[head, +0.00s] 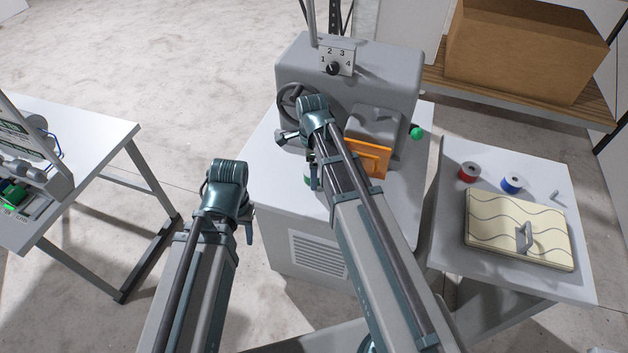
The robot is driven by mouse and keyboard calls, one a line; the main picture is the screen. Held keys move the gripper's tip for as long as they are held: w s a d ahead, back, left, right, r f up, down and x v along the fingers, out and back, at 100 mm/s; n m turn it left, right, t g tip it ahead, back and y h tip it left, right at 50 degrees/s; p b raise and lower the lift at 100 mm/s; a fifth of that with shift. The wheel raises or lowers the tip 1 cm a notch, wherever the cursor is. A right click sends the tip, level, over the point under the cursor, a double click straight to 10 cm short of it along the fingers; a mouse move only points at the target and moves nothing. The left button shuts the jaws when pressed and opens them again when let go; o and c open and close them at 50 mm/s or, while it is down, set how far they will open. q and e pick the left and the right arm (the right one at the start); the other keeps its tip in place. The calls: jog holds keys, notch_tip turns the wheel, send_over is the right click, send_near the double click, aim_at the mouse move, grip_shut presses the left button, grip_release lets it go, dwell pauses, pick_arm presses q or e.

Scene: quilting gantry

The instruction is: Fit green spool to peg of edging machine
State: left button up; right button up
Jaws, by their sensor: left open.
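A grey machine (350,75) with a numbered dial, a handwheel and an orange plate (375,160) stands in the middle; it looks like the edging machine. I cannot make out its peg. My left gripper (228,212) is open and low, apart from the machine at its front left, mostly behind its own wrist. My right gripper (302,162) is close to the front of the machine, under its wrist. A small green patch (308,180) shows beside it, perhaps the green spool, but the arm hides most of it. I cannot tell whether it is held.
A side table (450,255) at right holds a red spool (468,172), a blue spool (512,183) and a wavy-patterned pad (500,230) with a handle. A green knob (416,133) sits at the machine's right. Another table (95,130) with equipment stands at left.

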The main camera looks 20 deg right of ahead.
jog(key=shift+f, duration=0.15)
jog(key=c, duration=1.5)
jog(key=shift+o, duration=0.2)
notch_tip(320, 180, up, 10)
jog(key=p, duration=1)
jog(key=shift+s+f, duration=0.1)
